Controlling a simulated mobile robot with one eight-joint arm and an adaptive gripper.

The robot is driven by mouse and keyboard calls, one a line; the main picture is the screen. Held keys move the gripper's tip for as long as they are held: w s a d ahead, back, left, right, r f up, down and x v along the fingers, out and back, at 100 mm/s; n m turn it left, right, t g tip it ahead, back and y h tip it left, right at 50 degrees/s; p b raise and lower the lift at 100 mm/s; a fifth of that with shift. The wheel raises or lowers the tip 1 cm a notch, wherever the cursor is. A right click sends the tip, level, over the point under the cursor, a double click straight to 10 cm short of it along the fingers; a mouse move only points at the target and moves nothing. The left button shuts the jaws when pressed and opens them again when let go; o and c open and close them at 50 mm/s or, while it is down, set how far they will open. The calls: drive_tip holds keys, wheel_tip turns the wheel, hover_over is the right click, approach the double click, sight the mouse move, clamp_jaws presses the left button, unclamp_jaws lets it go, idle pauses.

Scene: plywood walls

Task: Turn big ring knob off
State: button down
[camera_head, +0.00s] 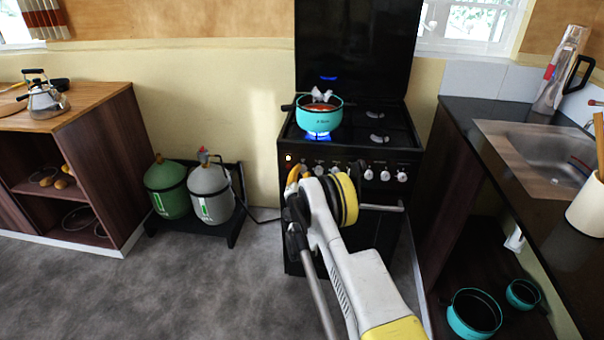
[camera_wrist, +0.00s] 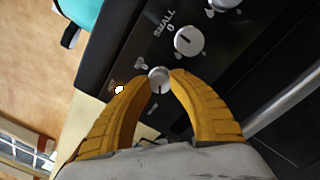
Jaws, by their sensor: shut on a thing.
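The black stove (camera_head: 350,165) stands against the wall with a row of silver knobs on its front panel. My gripper (camera_head: 297,173) is at the left end of that panel. In the wrist view, the yellow fingers of my gripper (camera_wrist: 159,80) are closed on the sides of a small silver knob (camera_wrist: 159,77) with a dark pointer line. Beside it, a larger knob (camera_wrist: 189,40) is marked SMALL and 0. I cannot read which burner the held knob serves. A blue flame (camera_head: 318,136) burns under the teal pot (camera_head: 320,118) on the front left.
An indicator light (camera_wrist: 119,89) glows near my left finger. The oven handle (camera_head: 381,208) runs below the knobs. Gas cylinders (camera_head: 210,190) stand left of the stove; a sink counter (camera_head: 500,110) is on the right. The floor (camera_head: 130,290) at left is clear.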

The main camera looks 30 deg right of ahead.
drive_tip(key=m, duration=0.7)
drive_tip(key=shift+m, duration=0.3)
drive_tip(key=m, duration=0.6)
drive_tip(key=shift+m+h, duration=0.3)
drive_tip(key=shift+m, duration=0.1)
drive_tip(key=m, duration=0.5)
drive_tip(key=shift+m+g, duration=0.3)
drive_tip(key=m, duration=0.5)
drive_tip(key=shift+m, duration=0.4)
drive_tip(key=c, duration=1.4)
unclamp_jaws()
drive_tip(key=shift+w, duration=0.1)
